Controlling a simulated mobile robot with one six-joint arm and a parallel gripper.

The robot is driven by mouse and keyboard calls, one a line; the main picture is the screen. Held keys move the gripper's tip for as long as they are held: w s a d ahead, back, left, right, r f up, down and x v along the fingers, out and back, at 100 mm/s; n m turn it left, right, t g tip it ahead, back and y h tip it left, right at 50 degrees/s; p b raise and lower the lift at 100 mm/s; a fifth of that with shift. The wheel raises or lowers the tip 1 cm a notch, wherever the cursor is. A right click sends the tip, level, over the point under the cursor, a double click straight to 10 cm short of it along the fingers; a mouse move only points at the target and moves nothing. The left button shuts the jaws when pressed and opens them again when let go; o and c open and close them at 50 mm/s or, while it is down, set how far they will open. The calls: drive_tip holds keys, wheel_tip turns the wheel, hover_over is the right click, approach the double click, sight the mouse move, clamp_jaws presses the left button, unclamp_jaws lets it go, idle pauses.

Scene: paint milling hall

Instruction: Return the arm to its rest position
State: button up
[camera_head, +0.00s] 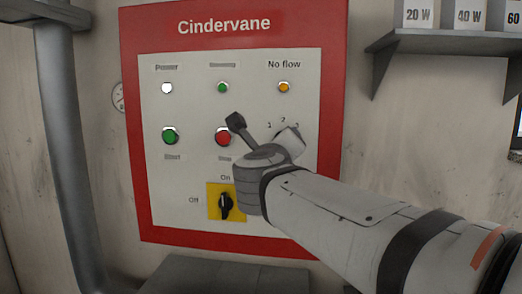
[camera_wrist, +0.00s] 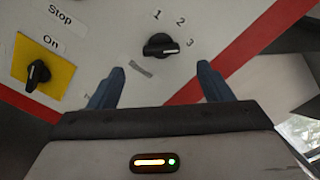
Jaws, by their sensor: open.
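My arm reaches from the lower right to the front of the red-framed Cindervane control panel (camera_head: 190,225). My gripper (camera_wrist: 161,68) is open, with nothing between its two fingers in the wrist view. Beyond the fingertips is a black rotary selector (camera_wrist: 160,46) marked 1, 2, 3, its handle lying roughly toward 3. I cannot tell the gap to the panel. In the head view, a dark finger (camera_head: 236,122) shows in front of the panel by the red button, and my wrist hides the selector.
The panel has a green button (camera_head: 170,135), a red button (camera_head: 223,136), several lamps and a black switch (camera_head: 225,205) on a yellow plate, upright toward On. A grey pipe (camera_head: 70,140) stands left. A shelf (camera_head: 445,42) with boxes juts out upper right. A grey surface (camera_head: 220,275) lies below.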

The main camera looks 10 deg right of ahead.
drive_tip(key=s+a+f+n+g+y+p, duration=0.25)
drive_tip(key=f+n+y, duration=0.3)
drive_tip(key=n, duration=0.45)
drive_tip(key=s+a+f+n+g+y+p, duration=0.1)
drive_tip(key=a+f+n+g+y+p, duration=0.2)
drive_tip(key=f+n, duration=0.5)
drive_tip(key=s+d+f+n+g+h+p, duration=0.1)
drive_tip(key=s+d+f+n+g, duration=0.3)
drive_tip(key=s, duration=0.5)
drive_tip(key=s+d+f+n+g+h+p, duration=0.1)
drive_tip(key=s+d+f+n+g+h, duration=0.1)
drive_tip(key=s+f+n+g, duration=0.3)
drive_tip(key=s+d+f+n, duration=0.1)
drive_tip(key=s+f+n, duration=0.2)
drive_tip(key=f, duration=0.2)
drive_tip(key=shift+s+d+n+p, duration=0.3)
drive_tip(key=shift+s+d+n, duration=0.1)
drive_tip(key=shift+c, duration=0.4)
